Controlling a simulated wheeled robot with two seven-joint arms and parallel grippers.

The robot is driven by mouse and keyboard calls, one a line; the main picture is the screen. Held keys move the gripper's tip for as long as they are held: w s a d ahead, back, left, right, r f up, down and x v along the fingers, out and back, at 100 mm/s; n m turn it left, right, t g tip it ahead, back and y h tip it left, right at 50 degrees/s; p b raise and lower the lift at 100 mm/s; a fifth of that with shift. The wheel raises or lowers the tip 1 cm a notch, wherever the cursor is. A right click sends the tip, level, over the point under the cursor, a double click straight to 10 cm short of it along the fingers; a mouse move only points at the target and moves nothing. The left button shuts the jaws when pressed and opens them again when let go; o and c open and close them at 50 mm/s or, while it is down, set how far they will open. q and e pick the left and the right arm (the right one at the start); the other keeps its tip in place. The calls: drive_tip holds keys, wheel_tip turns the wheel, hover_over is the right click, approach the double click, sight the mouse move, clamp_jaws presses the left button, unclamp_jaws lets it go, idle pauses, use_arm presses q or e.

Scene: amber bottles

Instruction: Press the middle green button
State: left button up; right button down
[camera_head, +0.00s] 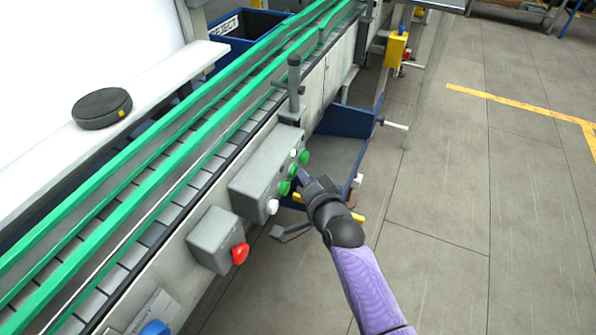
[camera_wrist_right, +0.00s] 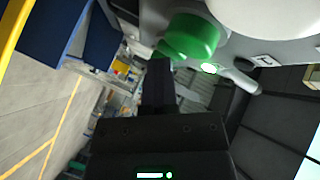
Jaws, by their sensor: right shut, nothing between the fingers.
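A grey control box (camera_head: 262,172) on the conveyor's side carries a row of green buttons. The middle green button (camera_head: 293,171) lies between an upper green button (camera_head: 305,157) and a lower green button (camera_head: 284,187). My right gripper (camera_head: 303,177) is shut and empty, with its tips close beside the middle button. I cannot tell whether they touch. In the right wrist view a large green button (camera_wrist_right: 192,36) stands above my shut fingers (camera_wrist_right: 158,82); which one it is, I cannot tell. My left gripper is not in view.
A white button (camera_head: 272,206) sits at the box's near end, and a small white light (camera_head: 294,153) near the far end. A second box with a red button (camera_head: 240,253) is nearer. A blue bin (camera_head: 345,122) stands behind the gripper. The floor at right is clear.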

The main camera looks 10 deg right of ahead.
drive_tip(key=shift+s+d+p, duration=0.4)
drive_tip(key=shift+s+d, duration=0.1)
drive_tip(key=shift+d, duration=0.15)
drive_tip(key=s+d, duration=0.2)
drive_tip(key=d+p, duration=0.1)
drive_tip(key=d, duration=0.1)
drive_tip(key=shift+s+d, duration=0.1)
drive_tip(key=shift+s, duration=0.3)
drive_tip(key=shift+f, duration=0.1)
idle(0.5)
